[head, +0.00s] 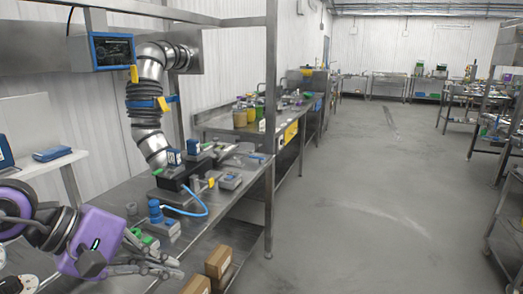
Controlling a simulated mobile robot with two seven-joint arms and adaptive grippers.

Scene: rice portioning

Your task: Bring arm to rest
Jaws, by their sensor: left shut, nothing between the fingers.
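My left arm comes in from the lower left with its purple wrist housing. My left gripper (168,266) is at the lower left, over the near end of the steel workbench (213,220). Its grey fingers point right and are shut with nothing visible between them. Small green and white items lie just behind the fingers; I cannot tell how far apart they are. My right arm and right gripper do not show.
A steel pipe machine (147,110) stands over the bench beside a blue-framed screen (112,50). A blue hose (188,213) lies on the bench. Cardboard boxes (218,262) sit low by its front edge. A steel post (269,130) rises there. The grey floor (390,200) is clear.

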